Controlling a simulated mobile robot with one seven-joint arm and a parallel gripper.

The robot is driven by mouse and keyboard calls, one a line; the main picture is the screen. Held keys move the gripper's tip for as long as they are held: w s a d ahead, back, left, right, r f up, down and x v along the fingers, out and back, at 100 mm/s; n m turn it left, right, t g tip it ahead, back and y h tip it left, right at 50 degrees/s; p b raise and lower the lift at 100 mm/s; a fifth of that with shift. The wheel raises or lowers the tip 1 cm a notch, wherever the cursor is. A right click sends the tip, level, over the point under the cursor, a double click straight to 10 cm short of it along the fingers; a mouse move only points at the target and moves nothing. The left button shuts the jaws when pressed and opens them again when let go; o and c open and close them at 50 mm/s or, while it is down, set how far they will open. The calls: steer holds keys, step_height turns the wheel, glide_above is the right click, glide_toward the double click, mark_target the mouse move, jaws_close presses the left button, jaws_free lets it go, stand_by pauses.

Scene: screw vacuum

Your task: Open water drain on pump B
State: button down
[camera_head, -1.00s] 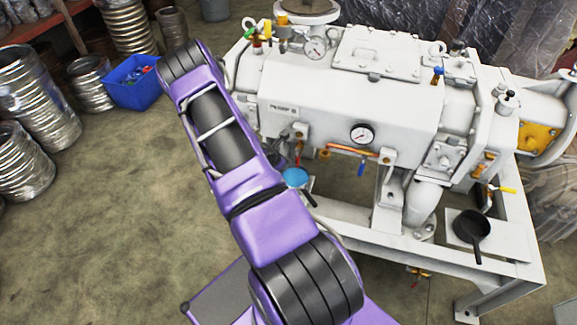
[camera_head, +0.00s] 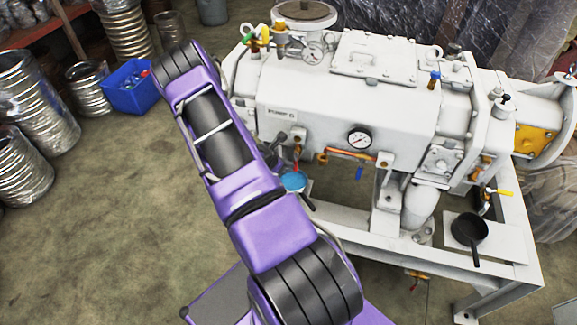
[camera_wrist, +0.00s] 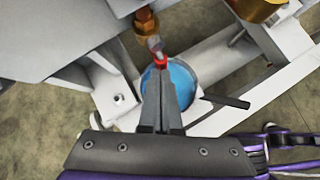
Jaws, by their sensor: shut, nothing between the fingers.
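The pan also shows in the head view (camera_head: 293,181), partly behind my purple arm.
A gauge (camera_head: 360,138), a blue-handled valve (camera_head: 359,173) and a yellow-handled valve (camera_head: 498,192) sit on the pump. A black pan (camera_head: 470,227) rests on the frame at right. A blue bin (camera_head: 132,90) and metal ducts stand at left. The floor at lower left is clear.

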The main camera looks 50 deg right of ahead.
steer(key=a+r, duration=0.3)
steer(key=a, duration=0.2)
steer(key=w+a+r+p, duration=0.1)
steer(key=a+r, duration=0.2)
steer(key=a, duration=0.2)
steer(key=shift+a, duration=0.4)
